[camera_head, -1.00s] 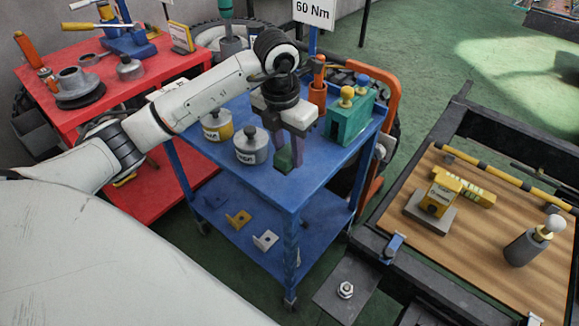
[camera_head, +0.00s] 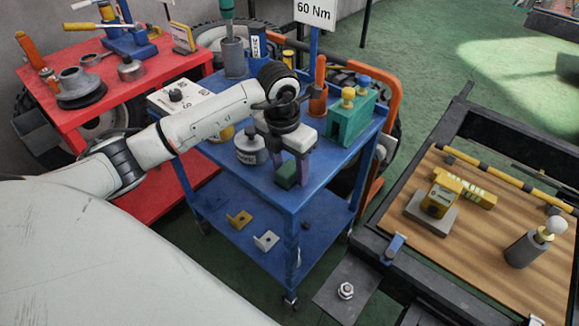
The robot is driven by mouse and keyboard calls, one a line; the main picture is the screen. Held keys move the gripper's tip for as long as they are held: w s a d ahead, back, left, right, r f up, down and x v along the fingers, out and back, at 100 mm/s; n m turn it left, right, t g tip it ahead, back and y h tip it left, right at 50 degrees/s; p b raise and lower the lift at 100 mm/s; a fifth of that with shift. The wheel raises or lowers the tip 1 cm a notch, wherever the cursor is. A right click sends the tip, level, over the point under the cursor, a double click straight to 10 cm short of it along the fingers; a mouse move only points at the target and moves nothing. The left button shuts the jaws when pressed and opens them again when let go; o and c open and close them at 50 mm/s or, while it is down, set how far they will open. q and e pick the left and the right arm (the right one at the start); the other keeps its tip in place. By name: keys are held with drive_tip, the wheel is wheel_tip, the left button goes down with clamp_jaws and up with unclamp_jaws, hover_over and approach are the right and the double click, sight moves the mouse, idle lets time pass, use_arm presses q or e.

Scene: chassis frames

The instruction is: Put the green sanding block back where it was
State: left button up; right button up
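The green sanding block (camera_head: 286,176) is at the front part of the blue cart's top (camera_head: 322,172). My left gripper (camera_head: 289,170) points down over the cart, with its grey fingers on either side of the block. It looks shut on the block. The block is at or just above the cart top; I cannot tell whether it touches. My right gripper is not in view.
A grey canister (camera_head: 250,147) stands just left of the gripper. A green holder (camera_head: 350,122) with knobs and an orange cup (camera_head: 318,99) stand to the right. A red table (camera_head: 150,85) is at left. A wooden board (camera_head: 480,255) lies at right.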

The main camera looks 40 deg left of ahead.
sight(285, 171)
use_arm(q)
wheel_tip(285, 171, up, 12)
drive_tip(key=s, duration=0.1)
drive_tip(key=shift+s+r, duration=0.15)
drive_tip(key=shift+s, duration=0.1)
idle(0.4)
